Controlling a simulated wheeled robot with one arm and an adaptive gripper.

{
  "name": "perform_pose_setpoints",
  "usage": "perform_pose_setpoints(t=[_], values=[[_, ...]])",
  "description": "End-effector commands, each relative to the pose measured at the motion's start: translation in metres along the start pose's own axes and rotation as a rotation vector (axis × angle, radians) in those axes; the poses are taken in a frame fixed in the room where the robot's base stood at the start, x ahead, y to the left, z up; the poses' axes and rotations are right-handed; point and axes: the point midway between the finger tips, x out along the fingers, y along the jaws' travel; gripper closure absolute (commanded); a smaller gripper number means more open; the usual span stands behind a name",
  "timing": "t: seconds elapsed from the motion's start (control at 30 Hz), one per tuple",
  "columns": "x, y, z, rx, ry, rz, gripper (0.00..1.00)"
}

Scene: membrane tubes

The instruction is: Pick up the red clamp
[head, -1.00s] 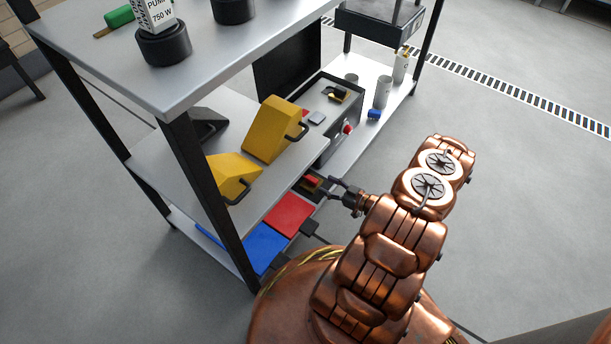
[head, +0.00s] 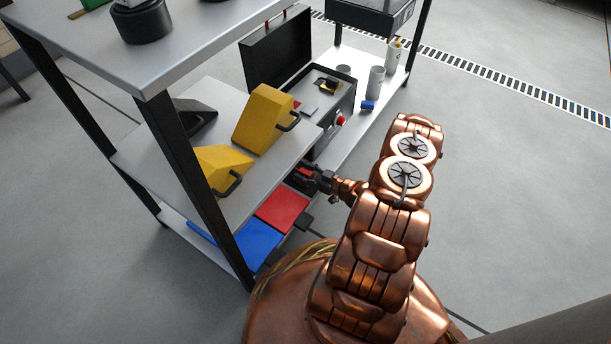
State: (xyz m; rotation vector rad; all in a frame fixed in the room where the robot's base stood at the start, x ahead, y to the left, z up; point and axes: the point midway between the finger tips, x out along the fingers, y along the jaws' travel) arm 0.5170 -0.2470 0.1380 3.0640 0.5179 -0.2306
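A small red object (head: 305,171), which looks like the red clamp, is at the right end of the lower shelf (head: 222,237), in the shadow under the middle shelf. Only a sliver of it shows. My gripper (head: 308,177) reaches in from the right with its dark fingers at the red object. The fingers overlap it in the head view. The fingertips are small and dark, so I cannot tell whether they touch it or are closed on it.
Yellow wedges (head: 263,118) stand on the middle shelf (head: 152,155) above. An open dark case (head: 333,108) with a red knob lies behind my gripper. Grey cups stand beyond it.

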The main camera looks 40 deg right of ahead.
Motion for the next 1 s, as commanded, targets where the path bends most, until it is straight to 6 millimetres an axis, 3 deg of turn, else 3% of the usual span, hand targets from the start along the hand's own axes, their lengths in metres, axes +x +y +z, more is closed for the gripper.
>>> perform_pose_setpoints(t=[0.07,0.5,1.0], values=[[-0.0001,0.0000,-0.0001,0.000,0.000,0.000,0.55],[-0.0002,-0.0002,0.0000,0.000,0.000,0.000,1.00],[-0.0012,0.0001,-0.0072,0.000,0.000,0.000,1.00]])
